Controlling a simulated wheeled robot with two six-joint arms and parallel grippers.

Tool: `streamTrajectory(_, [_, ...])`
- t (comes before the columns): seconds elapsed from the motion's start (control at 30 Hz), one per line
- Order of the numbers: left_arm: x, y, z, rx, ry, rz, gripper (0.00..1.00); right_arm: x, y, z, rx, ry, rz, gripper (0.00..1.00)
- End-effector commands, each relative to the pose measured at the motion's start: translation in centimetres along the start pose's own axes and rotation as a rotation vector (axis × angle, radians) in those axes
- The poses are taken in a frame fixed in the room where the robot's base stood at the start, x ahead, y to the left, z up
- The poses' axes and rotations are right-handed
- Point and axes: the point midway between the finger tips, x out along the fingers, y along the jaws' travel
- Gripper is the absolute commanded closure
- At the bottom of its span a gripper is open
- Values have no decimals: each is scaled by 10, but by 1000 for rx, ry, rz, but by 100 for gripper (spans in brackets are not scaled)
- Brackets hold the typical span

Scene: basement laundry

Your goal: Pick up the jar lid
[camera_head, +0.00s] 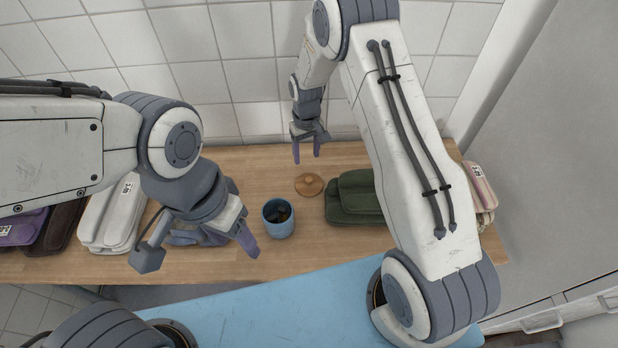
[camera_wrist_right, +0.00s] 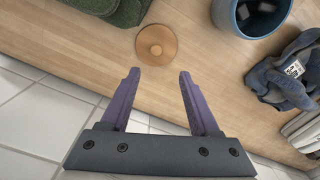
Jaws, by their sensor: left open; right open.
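The jar lid (camera_head: 309,185) is a round tan wooden disc with a small knob, lying on the wooden counter (camera_head: 285,162). In the right wrist view the lid (camera_wrist_right: 156,45) lies beyond the fingertips, near the middle top. My right gripper (camera_head: 307,158) is open and empty, behind and above the lid, pointing down; its purple fingers (camera_wrist_right: 158,75) show apart in the wrist view. A blue jar (camera_head: 278,218) with dark things inside stands open in front of the lid, to its left. My left gripper (camera_head: 250,245) is near the jar's left side; its fingers overlap in this view and nothing shows held.
A green folded bag (camera_head: 352,198) lies just right of the lid. A blue-grey cloth bundle (camera_wrist_right: 287,75) lies beside the jar. White (camera_head: 112,215) and purple (camera_head: 22,228) bags lie at the left, a pinkish one (camera_head: 480,188) at the right. A tiled wall stands behind the counter.

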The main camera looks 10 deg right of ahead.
Motion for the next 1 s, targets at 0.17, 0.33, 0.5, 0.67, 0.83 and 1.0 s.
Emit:
streamTrajectory(0.17, [-8,1,0,0,0,0,42,25,12,-1,14,-6,1,38])
streamTrajectory(0.33, [-14,1,-1,-1,0,0,42,51,11,-1,14,-5,1,38])
streamTrajectory(0.5, [-16,1,-1,-1,0,0,42,64,10,-1,13,-5,1,38])
streamTrajectory(0.67, [-27,2,-1,-1,0,0,42,78,10,1,13,-7,0,38])
streamTrajectory(0.83, [-36,3,-2,-2,0,0,42,102,9,1,13,-6,1,38])
streamTrajectory(1.0, [-38,3,-2,-2,0,0,42,114,9,0,13,-3,1,38])
